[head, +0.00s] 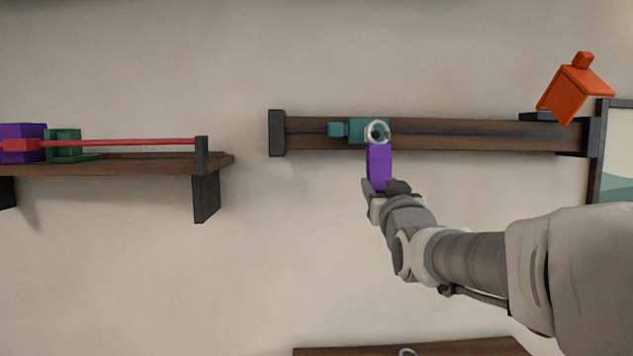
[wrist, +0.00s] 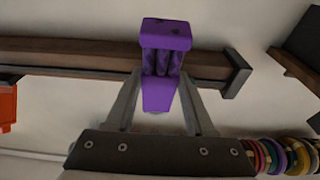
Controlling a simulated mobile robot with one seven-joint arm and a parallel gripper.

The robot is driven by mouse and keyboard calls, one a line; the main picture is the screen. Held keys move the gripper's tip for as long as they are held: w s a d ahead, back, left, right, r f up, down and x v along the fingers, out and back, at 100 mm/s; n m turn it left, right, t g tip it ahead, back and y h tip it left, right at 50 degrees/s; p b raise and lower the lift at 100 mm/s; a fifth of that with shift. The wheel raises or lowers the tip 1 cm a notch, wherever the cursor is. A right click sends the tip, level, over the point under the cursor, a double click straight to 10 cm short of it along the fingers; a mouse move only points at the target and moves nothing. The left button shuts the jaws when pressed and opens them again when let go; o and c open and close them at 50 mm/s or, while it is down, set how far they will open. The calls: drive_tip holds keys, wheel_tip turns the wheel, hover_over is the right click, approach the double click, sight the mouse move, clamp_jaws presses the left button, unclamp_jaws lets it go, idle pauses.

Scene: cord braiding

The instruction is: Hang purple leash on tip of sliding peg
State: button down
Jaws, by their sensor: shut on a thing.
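The purple leash (head: 379,166) is upright in my gripper (head: 378,188), with a silver ring (head: 377,132) at its top. In the head view the ring overlaps the teal sliding peg (head: 355,130) on the wall rail. I cannot tell whether the ring is around the peg's tip or only in front of it. In the wrist view the fingers of my gripper (wrist: 160,92) are closed on the purple leash (wrist: 165,35). The leash hides part of the rail there, and neither the ring nor the teal peg can be made out.
The dark wooden rail (head: 480,136) has black end brackets. An orange block (head: 572,94) is near its right end. On the left, a shelf (head: 150,166) carries a red rod (head: 120,143) and green and purple blocks. Several coloured rings (wrist: 280,157) show in the wrist view.

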drive_tip(key=shift+w+p, duration=0.75)
drive_tip(key=shift+w, duration=0.55)
drive_tip(key=shift+w+f+b, duration=0.4)
drive_tip(key=shift+w+b, duration=0.05)
drive_tip(key=shift+b, duration=0.05)
drive_tip(key=shift+w+f+b, duration=0.1)
drive_tip(key=shift+w+b, duration=0.2)
drive_tip(key=shift+b, duration=0.2)
drive_tip(key=shift+c, duration=0.9)
unclamp_jaws()
